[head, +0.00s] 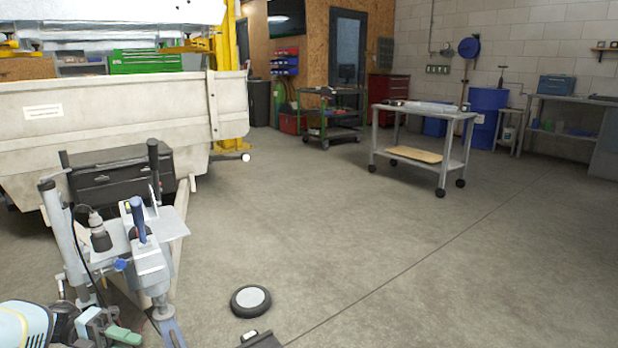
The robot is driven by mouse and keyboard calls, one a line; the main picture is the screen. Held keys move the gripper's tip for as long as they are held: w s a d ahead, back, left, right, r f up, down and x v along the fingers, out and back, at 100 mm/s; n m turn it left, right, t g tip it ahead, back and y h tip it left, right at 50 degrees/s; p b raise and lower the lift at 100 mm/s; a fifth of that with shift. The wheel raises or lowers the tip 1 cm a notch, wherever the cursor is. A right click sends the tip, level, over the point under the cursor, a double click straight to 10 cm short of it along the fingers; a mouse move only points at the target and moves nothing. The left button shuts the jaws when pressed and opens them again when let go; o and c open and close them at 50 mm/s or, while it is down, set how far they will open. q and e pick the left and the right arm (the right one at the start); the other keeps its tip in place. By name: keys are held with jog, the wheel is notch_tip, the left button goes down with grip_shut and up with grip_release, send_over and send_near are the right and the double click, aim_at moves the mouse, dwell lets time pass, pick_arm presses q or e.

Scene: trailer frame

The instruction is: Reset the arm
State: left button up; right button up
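The trailer frame's front end shows at the lower left, with a grey beam (176,235) running toward the camera. A coupler and jack assembly (150,262) with a blue handle stands at its tip. My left arm comes in at the bottom left corner, with a white and blue rounded link. What looks like my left gripper (108,331), with teal and green parts, is at its end, low beside the coupler. Whether its fingers are open or shut cannot be seen, and nothing clearly sits in it.
A black toolbox (122,178) sits on the trailer's front, before the pale trailer body (105,125). A round black and white wheel-like disc (251,300) lies on the floor. A wheeled metal cart (421,140) stands at the back right. The concrete floor between is clear.

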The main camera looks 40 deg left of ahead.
pick_arm(q)
jog(key=s+d+f+n+t+y+p, duration=0.25)
jog(key=s+d+n+y+p, duration=0.2)
jog(key=d+n+p, duration=0.55)
jog(key=s+d+f+n+t+y+p, duration=0.1)
jog(key=s+d+n+t+y+p, duration=0.3)
jog(key=d+n+p, duration=0.65)
jog(key=s+d+r+n+g+y+p, duration=0.2)
jog(key=s+d+r+n+p, duration=0.1)
jog(key=d+r+p, duration=0.3)
jog(key=s+d+r+n+g+y+p, duration=0.2)
jog(key=s+d+r+p, duration=0.4)
jog(key=d+r, duration=0.3)
jog(key=shift+s+d+n+g+y, duration=0.3)
jog(key=shift+d+n+g, duration=0.45)
jog(key=shift+d+n, duration=0.35)
pick_arm(e)
jog(key=w+r+t, duration=0.1)
jog(key=w+r, duration=0.1)
jog(key=r, duration=0.9)
jog(key=w+a+r+t, duration=0.1)
jog(key=w+r, duration=0.2)
jog(key=r, duration=0.7)
jog(key=w+r+t, duration=0.1)
jog(key=w+r, duration=0.1)
jog(key=r, duration=0.9)
jog(key=shift+w+a+r+t, duration=0.25)
jog(key=shift+w+r+t, duration=0.05)
jog(key=shift+w+r, duration=0.05)
